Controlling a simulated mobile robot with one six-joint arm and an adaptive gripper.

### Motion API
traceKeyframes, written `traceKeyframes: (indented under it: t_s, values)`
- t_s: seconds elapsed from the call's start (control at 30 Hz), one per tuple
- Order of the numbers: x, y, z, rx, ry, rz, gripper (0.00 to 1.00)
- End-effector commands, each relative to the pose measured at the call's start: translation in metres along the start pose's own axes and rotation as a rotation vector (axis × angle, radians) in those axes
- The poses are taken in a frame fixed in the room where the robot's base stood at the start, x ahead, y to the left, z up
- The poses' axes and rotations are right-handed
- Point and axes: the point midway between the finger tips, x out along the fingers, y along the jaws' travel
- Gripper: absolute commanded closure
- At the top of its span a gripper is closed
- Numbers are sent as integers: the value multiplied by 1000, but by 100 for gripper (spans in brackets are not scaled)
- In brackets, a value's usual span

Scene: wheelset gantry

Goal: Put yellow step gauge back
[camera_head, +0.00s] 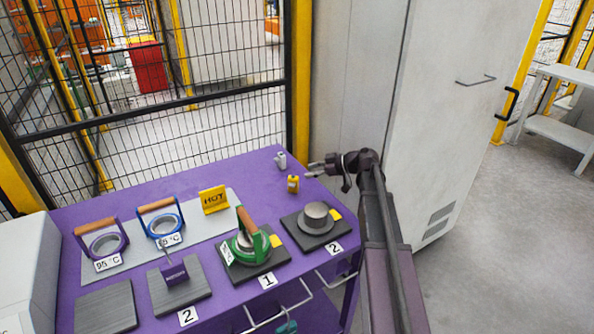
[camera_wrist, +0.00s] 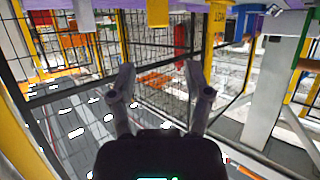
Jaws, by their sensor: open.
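The yellow step gauge (camera_head: 293,184) stands on the purple table (camera_head: 240,166) near its back right corner. A grey gauge (camera_head: 280,160) stands just behind it. My gripper (camera_head: 311,169) is open and empty, to the right of and slightly behind the yellow gauge in the head view, with its fingers pointing left. They look apart from the gauge. In the wrist view my open gripper (camera_wrist: 160,78) has nothing between its fingers. A yellow block (camera_wrist: 157,12), apparently the gauge, is cut off at the top edge there, with a grey block (camera_wrist: 85,16) to its left.
A yellow HOT sign (camera_head: 214,199) stands left of the gauges. A round grey part (camera_head: 316,216) sits on a dark plate in front of them. A green-ringed tool (camera_head: 248,243) and blue (camera_head: 162,222) and purple (camera_head: 102,240) rings are farther left. A tall grey cabinet (camera_head: 440,110) stands right.

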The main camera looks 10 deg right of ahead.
Motion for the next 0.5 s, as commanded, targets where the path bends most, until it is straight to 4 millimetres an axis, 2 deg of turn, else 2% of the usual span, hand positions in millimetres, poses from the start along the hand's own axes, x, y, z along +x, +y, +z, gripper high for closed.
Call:
traceKeyframes:
  t_s: [0.03, 0.2, 0.5]
  values:
    - [-11, 0, -3, 1, 0, 3, 36]
    - [-32, 0, -2, 0, 0, 2, 36]
    - [-47, 0, 0, -1, 0, 0, 36]
